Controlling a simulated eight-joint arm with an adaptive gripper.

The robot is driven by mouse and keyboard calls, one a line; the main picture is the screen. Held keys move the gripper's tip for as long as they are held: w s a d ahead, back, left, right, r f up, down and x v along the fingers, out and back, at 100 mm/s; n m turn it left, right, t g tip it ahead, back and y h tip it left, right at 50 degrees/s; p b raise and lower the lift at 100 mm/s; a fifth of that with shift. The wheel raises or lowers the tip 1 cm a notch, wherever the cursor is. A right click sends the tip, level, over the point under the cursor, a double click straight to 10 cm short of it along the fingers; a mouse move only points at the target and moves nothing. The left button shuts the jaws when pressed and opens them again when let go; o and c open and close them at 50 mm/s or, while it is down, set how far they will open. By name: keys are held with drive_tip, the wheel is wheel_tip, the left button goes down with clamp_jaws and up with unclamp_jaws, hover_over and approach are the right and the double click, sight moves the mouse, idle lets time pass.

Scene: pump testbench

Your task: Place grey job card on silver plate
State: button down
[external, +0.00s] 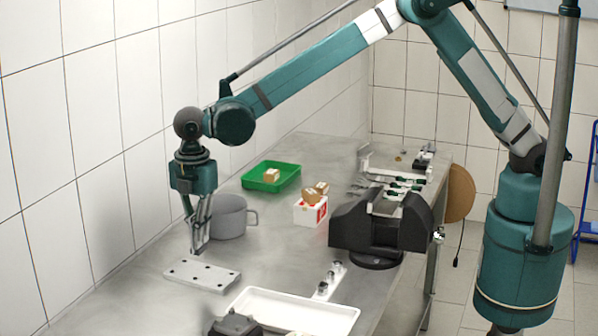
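A flat silver-grey plate (192,279) with several dark holes lies on the table, left of centre in the external view. My gripper (200,249) points down just above the back edge of this plate. Its fingers look close together, with grey surfaces between and around them. I cannot tell whether a thin grey card is held there or whether these are only the finger parts. I cannot make out a grey job card anywhere else for certain. Whether the fingertips touch the plate is unclear.
A grey mug (230,217) stands close behind and right of my gripper. A green tray (284,182), a red-and-white box (310,212) and a dark vise (368,233) stand farther right. A white tray (341,319) and a dark object (235,324) are in front. The wall is at left.

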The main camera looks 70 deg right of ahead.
sight(192, 220)
drive_tip(key=shift+f, duration=1.3)
drive_tip(key=shift+f, duration=1.85)
drive_tip(key=shift+f, duration=0.2)
drive_tip(key=c, duration=2.7)
unclamp_jaws()
drive_tip(key=shift+r, duration=0.15)
wheel_tip(192, 220, up, 12)
drive_tip(key=shift+r, duration=0.1)
